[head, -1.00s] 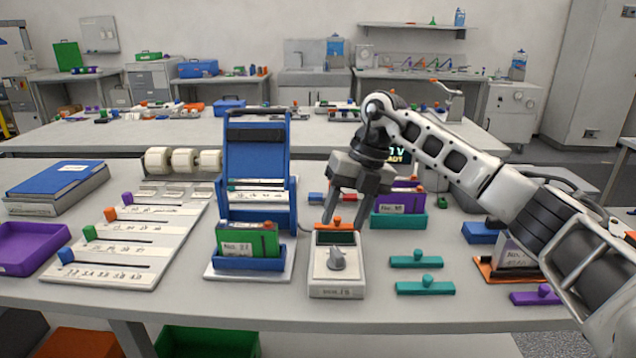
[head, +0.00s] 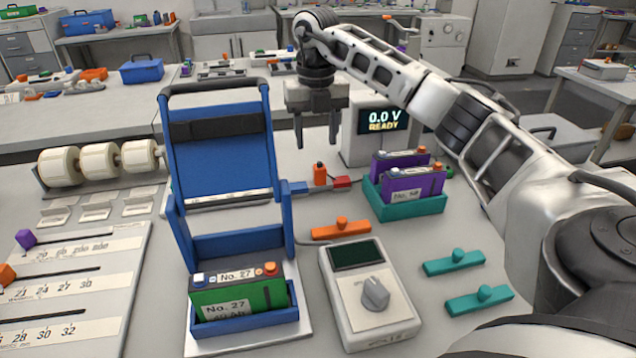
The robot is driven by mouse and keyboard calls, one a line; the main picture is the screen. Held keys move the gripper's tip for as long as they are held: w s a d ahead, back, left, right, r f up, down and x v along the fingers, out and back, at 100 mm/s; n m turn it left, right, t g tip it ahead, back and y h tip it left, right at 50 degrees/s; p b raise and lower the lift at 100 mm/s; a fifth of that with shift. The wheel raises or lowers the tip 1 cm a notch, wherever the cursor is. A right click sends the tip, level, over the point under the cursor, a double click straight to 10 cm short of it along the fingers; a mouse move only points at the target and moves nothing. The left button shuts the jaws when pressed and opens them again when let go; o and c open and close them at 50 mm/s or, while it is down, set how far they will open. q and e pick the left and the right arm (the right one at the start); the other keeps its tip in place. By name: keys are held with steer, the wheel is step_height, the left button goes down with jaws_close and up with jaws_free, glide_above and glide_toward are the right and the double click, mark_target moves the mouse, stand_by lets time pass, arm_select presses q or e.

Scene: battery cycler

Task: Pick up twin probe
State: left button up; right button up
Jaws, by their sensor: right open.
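An orange bar with a round knob (head: 341,229) lies just behind the handheld meter (head: 368,290); it looks like the twin probe, and a thin dark cable shows beside it. The meter has a dark blank screen and a grey dial. My right gripper (head: 316,142) points down with its two fingers apart and nothing between them. It is raised behind the orange bar, apart from it, and in the picture above a small orange upright piece (head: 320,174) between a blue and a red block. My left gripper is out of view.
A blue stand (head: 222,150) with a green No. 27 battery (head: 240,298) is left of the meter. A teal holder (head: 405,207) with purple batteries and a display box (head: 383,122) reading 0.0 V READY stand behind right. Two teal knobbed bars (head: 453,262) lie right.

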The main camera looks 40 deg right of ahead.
mark_target(320, 166)
step_height(320, 166, down, 3)
steer(key=shift+s+d+f+p, duration=0.1)
steer(key=shift+s+f+p, duration=0.15)
steer(key=shift+f, duration=1.1)
steer(key=shift+s+f+p, duration=0.1)
steer(key=shift+f+p, duration=0.1)
steer(key=shift+f, duration=1.1)
jaws_close()
